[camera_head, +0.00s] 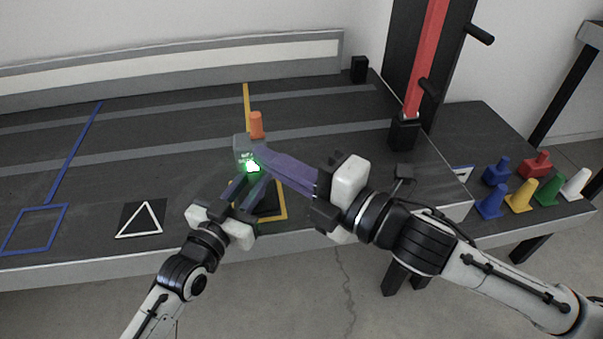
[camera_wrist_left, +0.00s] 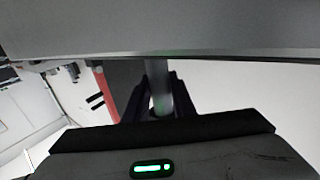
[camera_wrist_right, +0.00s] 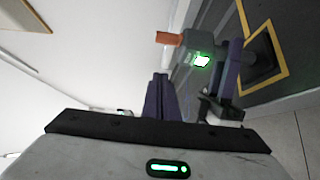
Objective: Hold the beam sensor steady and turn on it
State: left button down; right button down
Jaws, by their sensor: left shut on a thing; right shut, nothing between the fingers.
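The beam sensor (camera_head: 243,147) is a grey box with a lit green light on its face, above the dark table. An orange cylinder (camera_head: 257,124) shows right behind it. My left gripper (camera_head: 251,182) is shut on the sensor from the front. In the left wrist view a large grey surface (camera_wrist_left: 160,28) fills the top. My right gripper (camera_head: 258,160) is shut and empty, its purple fingertips close to the lit face; I cannot tell if they touch. The right wrist view shows the sensor with its glowing green light (camera_wrist_right: 202,60) and the orange cylinder (camera_wrist_right: 169,39).
A yellow square outline (camera_head: 284,212) lies under the left gripper. A white triangle (camera_head: 139,219) and a blue square outline (camera_head: 34,229) lie to the left. A red column (camera_head: 425,60) stands at the back right. Several coloured pieces (camera_head: 522,197) stand on the right table.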

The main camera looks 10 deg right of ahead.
jog(key=v, duration=0.6)
pick_arm(q)
jog(key=c, duration=1.4)
grip_release()
jog(key=shift+s, duration=0.1)
